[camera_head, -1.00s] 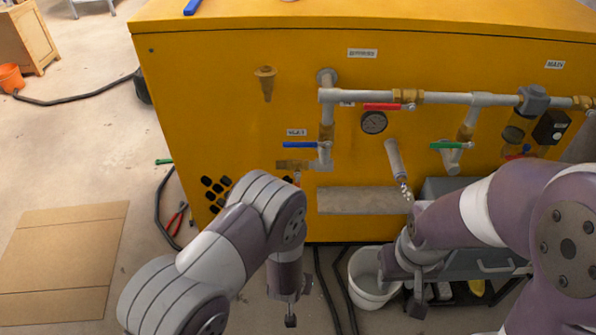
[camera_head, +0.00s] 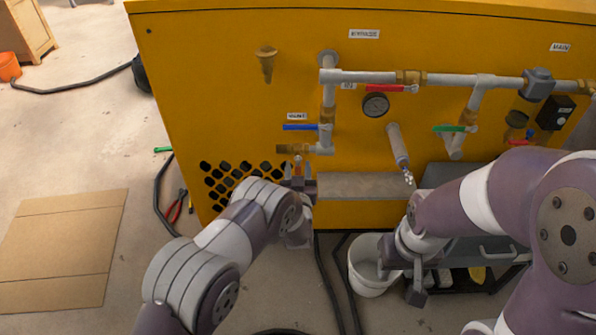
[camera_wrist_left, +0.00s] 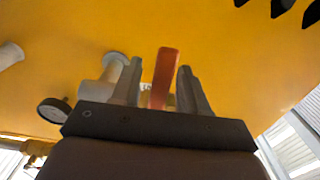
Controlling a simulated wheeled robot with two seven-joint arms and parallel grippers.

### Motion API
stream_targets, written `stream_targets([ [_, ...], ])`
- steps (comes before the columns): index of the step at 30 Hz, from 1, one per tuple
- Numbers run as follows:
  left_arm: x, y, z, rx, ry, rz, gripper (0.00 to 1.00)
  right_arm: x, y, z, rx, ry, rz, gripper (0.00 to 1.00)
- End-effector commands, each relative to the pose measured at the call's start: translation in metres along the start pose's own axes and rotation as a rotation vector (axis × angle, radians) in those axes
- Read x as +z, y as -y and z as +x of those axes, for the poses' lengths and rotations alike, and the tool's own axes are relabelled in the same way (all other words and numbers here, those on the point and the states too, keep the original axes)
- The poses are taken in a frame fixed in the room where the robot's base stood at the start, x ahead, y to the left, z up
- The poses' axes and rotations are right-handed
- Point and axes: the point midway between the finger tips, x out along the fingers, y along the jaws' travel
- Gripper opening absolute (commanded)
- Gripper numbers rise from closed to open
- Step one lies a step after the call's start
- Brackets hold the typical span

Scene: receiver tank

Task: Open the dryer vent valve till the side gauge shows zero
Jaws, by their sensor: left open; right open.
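My left gripper (camera_head: 299,172) is raised to the panel, just below a brass fitting (camera_head: 292,149) at the end of the grey pipe. In the left wrist view its open fingers (camera_wrist_left: 160,72) stand either side of an orange-red lever (camera_wrist_left: 164,78); I cannot tell whether they touch it. A blue-handled valve (camera_head: 300,127) is above, under a small label that seems to read VENT. A round gauge (camera_head: 375,104) is to its right, and a gauge shows in the wrist view (camera_wrist_left: 54,110); its needle is too small to read. My right gripper (camera_head: 404,275) is open and low, by the bucket.
A red-handled valve (camera_head: 385,88) and a green-handled valve (camera_head: 450,128) sit on the yellow panel (camera_head: 210,90). A grey ledge (camera_head: 360,186) is right of my left gripper. A white bucket (camera_head: 368,280) and hoses are below. Cardboard (camera_head: 60,250) lies on the floor.

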Motion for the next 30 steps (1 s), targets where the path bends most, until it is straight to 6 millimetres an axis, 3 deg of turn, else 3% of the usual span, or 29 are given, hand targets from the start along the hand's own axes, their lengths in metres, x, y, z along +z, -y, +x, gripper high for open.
stream_targets([
  [10, -0.0009, -0.0001, 0.0074, 0.001, 0.000, 0.001, 0.44, 0.0001, 0.0000, 0.0015, 0.000, 0.000, 0.000, 0.43],
  [14, -0.0010, -0.0002, 0.0073, 0.001, 0.000, 0.000, 0.01, 0.0001, 0.0000, 0.0015, 0.000, 0.000, 0.000, 0.43],
  [23, -0.0011, 0.0006, 0.0071, 0.001, -0.001, 0.015, 0.00, 0.0001, 0.0000, 0.0013, 0.000, 0.000, 0.000, 0.43],
  [30, -0.0020, 0.0062, 0.0072, 0.001, -0.001, 0.123, 0.00, 0.0000, 0.0000, -0.0001, 0.000, 0.000, 0.000, 0.43],
])
